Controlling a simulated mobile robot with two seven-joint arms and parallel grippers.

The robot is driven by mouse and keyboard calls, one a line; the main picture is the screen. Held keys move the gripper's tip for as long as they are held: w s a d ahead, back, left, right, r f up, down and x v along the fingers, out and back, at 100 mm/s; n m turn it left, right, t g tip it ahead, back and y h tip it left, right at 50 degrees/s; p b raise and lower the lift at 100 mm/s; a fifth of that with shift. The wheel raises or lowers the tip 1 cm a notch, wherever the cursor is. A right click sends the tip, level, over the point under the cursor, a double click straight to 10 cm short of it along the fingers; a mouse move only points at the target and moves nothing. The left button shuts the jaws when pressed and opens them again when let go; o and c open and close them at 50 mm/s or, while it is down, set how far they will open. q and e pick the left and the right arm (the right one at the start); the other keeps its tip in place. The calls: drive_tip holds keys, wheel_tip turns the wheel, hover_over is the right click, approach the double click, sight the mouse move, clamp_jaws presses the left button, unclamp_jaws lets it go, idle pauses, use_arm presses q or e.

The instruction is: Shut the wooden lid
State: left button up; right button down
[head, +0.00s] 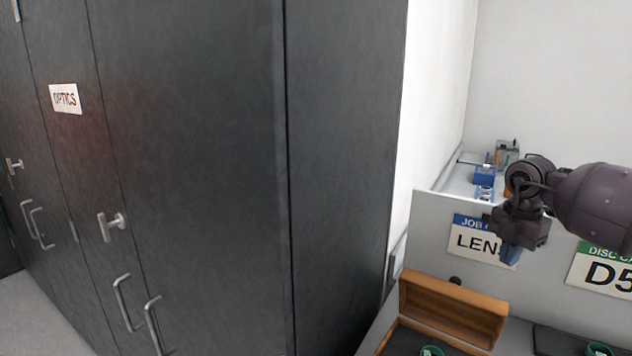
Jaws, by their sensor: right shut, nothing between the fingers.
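The wooden lid (455,302) is orange-brown and stands raised at the back of a wooden box (385,338) at the bottom right of the head view. The box has a dark inside, and its front is cut off by the picture's bottom edge. A green item (432,351) shows at the box's inside. My right gripper (511,256) is shut and empty, above and to the right of the lid in the picture, apart from it. It points downward in front of the label panel. My left gripper is out of view.
A dark cabinet (200,170) with silver handles and an OPTICS label fills the left. A pale panel (430,225) bearing LENS and D5 signs stands behind the box. A shelf (458,183) above holds small items, including a blue box (485,176).

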drive_tip(key=r, duration=0.1)
drive_tip(key=r+p, duration=0.1)
drive_tip(key=r, duration=0.1)
drive_tip(key=shift+w+d+r+p, duration=0.2)
drive_tip(key=shift+w+r+p, duration=0.05)
drive_tip(key=shift+r+p, duration=0.15)
drive_tip(key=shift+f, duration=0.1)
idle(0.8)
